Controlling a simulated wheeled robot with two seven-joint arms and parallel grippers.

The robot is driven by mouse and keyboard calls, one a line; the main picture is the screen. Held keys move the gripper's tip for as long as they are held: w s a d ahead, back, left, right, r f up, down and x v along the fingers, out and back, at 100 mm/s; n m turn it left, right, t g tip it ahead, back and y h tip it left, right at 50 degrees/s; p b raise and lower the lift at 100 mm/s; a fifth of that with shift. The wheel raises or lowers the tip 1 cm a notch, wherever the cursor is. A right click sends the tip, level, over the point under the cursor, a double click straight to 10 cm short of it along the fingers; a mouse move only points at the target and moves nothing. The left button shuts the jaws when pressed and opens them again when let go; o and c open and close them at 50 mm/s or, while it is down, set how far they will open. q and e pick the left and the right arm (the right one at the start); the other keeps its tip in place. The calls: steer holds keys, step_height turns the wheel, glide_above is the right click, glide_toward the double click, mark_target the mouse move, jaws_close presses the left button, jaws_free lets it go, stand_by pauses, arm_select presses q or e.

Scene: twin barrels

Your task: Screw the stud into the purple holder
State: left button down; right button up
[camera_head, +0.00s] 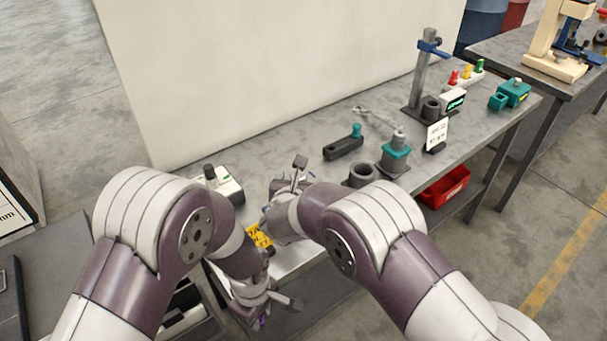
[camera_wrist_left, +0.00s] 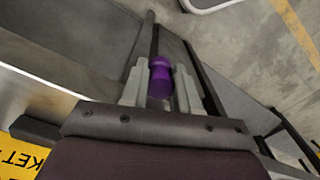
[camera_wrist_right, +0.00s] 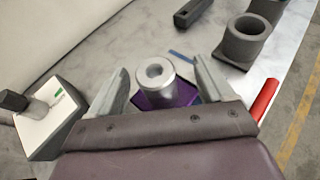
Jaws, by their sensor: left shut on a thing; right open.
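The purple holder (camera_wrist_right: 183,96) has a purple base and an upright silver cylinder with a round hole in its top. It sits on the bench between the spread fingers of my right gripper (camera_wrist_right: 160,85). The fingers are open, with gaps beside the cylinder. In the head view my right gripper (camera_head: 297,178) largely hides the holder. My left gripper (camera_wrist_left: 160,88) is shut on a purple knobbed part (camera_wrist_left: 160,77), seemingly the stud. Its other end is not clearly visible. In the head view the purple part (camera_head: 263,322) shows small at the left gripper, beyond the bench's front edge.
A white box with a dark knob (camera_wrist_right: 40,115) stands left of the holder. A grey ring socket (camera_wrist_right: 243,42), a dark block with a teal knob (camera_head: 345,146) and a teal-collared fixture (camera_head: 396,158) stand farther right. A yellow label (camera_head: 258,238) lies near the front edge.

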arm_select(q)
steer(key=shift+w+d+r, duration=0.1)
steer(key=shift+w+r, duration=0.05)
steer(key=shift+w, duration=0.25)
arm_select(e)
steer(key=shift+w, duration=0.15)
arm_select(q)
steer(key=shift+s, duration=0.1)
arm_select(e)
steer(key=shift+a, duration=0.1)
steer(key=shift+s+r, duration=0.1)
steer(key=shift+s, duration=0.1)
steer(key=shift+w, duration=0.1)
steer(key=c, duration=1.5)
step_height(320, 180, up, 10)
steer(key=shift+r, duration=0.1)
arm_select(q)
steer(key=shift+s, duration=0.1)
